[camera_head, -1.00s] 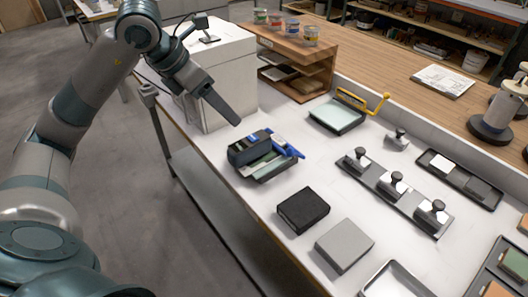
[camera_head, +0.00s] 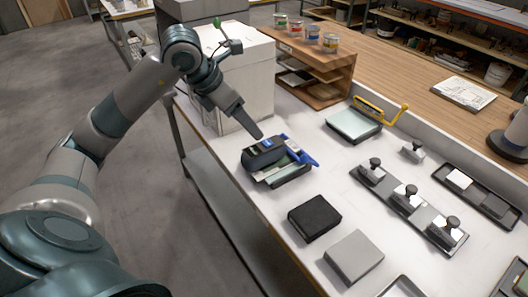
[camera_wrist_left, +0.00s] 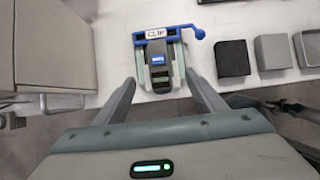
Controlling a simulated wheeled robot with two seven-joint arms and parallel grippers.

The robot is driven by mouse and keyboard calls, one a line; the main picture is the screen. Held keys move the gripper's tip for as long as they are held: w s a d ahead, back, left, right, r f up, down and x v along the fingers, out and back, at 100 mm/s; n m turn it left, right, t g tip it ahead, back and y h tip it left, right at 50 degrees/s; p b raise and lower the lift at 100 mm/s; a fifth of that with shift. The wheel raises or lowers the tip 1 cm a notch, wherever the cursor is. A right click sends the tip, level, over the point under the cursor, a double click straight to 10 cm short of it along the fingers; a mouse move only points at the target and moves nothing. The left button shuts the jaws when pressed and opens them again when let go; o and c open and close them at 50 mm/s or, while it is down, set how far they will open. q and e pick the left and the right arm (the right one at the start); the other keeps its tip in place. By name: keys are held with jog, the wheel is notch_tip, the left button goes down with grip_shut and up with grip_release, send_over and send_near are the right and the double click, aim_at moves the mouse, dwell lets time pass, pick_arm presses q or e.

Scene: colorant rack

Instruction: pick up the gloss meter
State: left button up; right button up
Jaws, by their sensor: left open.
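The gloss meter (camera_head: 262,154) is a dark, rounded device with a small blue screen. It sits on a tray with pale green panels and a blue clip bar (camera_head: 300,152) on the white bench. In the left wrist view the gloss meter (camera_wrist_left: 158,66) lies ahead, between the lines of my two fingers, with the clip bar (camera_wrist_left: 168,33) across its far end. My left gripper (camera_wrist_left: 161,80) is open and empty at the meter's near end. In the head view my left gripper (camera_head: 259,136) is just above and behind the meter. My right gripper is not in view.
A white box (camera_head: 238,75) stands close behind my left gripper. A black block (camera_head: 314,217) and a grey block (camera_head: 354,256) lie nearer the front edge. A yellow-handled tray (camera_head: 353,124) and a row of knobbed holders (camera_head: 405,200) stand to the right.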

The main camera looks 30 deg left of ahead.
pick_arm(q)
jog(key=p, duration=0.2)
send_over(264, 144)
jog(key=s, duration=0.3)
jog(key=f, duration=0.5)
jog(key=shift+w+a+f, duration=0.25)
jog(key=shift+a+f, duration=0.1)
jog(key=shift+a, duration=0.05)
jog(key=shift+w+f, duration=0.15)
jog(key=shift+f, duration=0.25)
jog(key=shift+w+d+f+p, duration=0.1)
jog(key=shift+w+f+p, duration=0.25)
jog(key=shift+p, duration=0.3)
jog(key=p+x, duration=0.1)
jog(key=x, duration=0.2)
jog(key=shift+s+p, duration=0.2)
jog(key=shift+p, duration=0.15)
jog(key=shift+w+f, duration=0.35)
jog(key=shift+f, duration=0.3)
